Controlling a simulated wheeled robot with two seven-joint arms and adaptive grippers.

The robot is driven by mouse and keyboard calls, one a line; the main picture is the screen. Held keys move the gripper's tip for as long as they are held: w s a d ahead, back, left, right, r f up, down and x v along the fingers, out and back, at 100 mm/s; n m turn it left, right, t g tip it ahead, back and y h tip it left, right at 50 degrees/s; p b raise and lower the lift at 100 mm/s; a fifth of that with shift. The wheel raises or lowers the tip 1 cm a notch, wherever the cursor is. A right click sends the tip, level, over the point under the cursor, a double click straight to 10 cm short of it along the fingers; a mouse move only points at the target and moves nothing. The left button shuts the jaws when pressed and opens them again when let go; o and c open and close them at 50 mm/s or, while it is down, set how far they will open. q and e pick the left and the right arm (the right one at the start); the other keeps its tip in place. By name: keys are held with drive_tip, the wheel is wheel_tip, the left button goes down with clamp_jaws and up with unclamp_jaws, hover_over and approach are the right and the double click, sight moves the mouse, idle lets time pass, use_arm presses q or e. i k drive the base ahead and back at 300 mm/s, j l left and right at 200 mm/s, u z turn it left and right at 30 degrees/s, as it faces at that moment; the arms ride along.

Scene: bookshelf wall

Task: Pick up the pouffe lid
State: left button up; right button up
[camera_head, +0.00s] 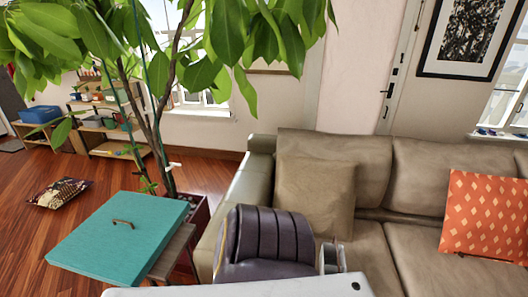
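A flat square teal lid (85,240) with a small bronze handle (122,223) on top is at the lower left of the head view; I take it to be the pouffe lid. It lies roughly level. What is under it is mostly hidden, with a brown wooden edge (172,252) showing at its right side. Neither of my grippers can be made out in this view, and nothing is seen touching the lid or its handle.
A potted leafy plant (230,35) stands just behind the lid. A beige sofa (375,240) with an orange cushion (485,217) fills the right. A dark ribbed object (265,240) is at lower centre. A patterned cushion (58,192) lies on otherwise open wooden floor at left.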

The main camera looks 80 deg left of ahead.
sight(118, 245)
drive_tip(key=u, duration=4.15)
drive_tip(key=i+j+z, duration=0.4)
drive_tip(key=j, duration=0.15)
drive_tip(key=j+z, duration=0.2)
drive_tip(key=i+j+z, duration=0.2)
drive_tip(key=j, duration=0.2)
drive_tip(key=k, duration=0.1)
